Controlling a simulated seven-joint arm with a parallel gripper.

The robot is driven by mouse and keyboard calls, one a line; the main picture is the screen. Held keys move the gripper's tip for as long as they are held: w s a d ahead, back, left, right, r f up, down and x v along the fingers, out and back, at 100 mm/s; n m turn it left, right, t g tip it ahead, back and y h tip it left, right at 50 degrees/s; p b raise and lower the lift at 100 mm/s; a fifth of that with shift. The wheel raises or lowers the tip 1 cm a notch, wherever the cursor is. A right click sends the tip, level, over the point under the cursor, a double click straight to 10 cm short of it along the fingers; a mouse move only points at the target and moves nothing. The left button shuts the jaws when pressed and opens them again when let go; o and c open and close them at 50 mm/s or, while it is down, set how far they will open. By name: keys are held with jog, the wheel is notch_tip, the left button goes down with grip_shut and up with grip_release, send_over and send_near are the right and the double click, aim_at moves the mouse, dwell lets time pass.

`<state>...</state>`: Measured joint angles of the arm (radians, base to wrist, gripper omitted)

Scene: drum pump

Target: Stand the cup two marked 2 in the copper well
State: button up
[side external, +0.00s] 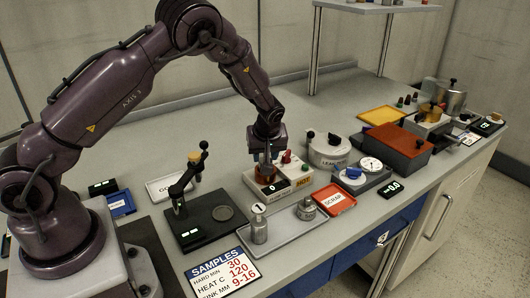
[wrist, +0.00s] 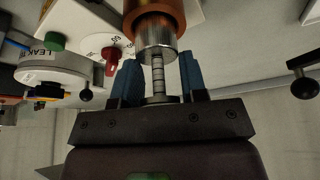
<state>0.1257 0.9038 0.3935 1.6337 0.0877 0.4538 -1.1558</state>
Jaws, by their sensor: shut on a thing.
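My gripper (side external: 266,148) is over the copper well (side external: 265,172) on the white heater block. On the grey tray (side external: 285,236) stand a cup marked 1 (side external: 259,231) and another metal cup (side external: 306,209) whose mark I cannot read.
The heater block (side external: 290,187) has a red knob (wrist: 112,54) and a green button (wrist: 54,41). A black stand with a lever (side external: 186,188) is at left. A red scrap tray (side external: 335,198) and the round leak tester (side external: 328,152) are at right.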

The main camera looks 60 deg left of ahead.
jog(key=o, duration=1.4)
jog(key=shift+r, duration=0.1)
jog(key=shift+r, duration=3.95)
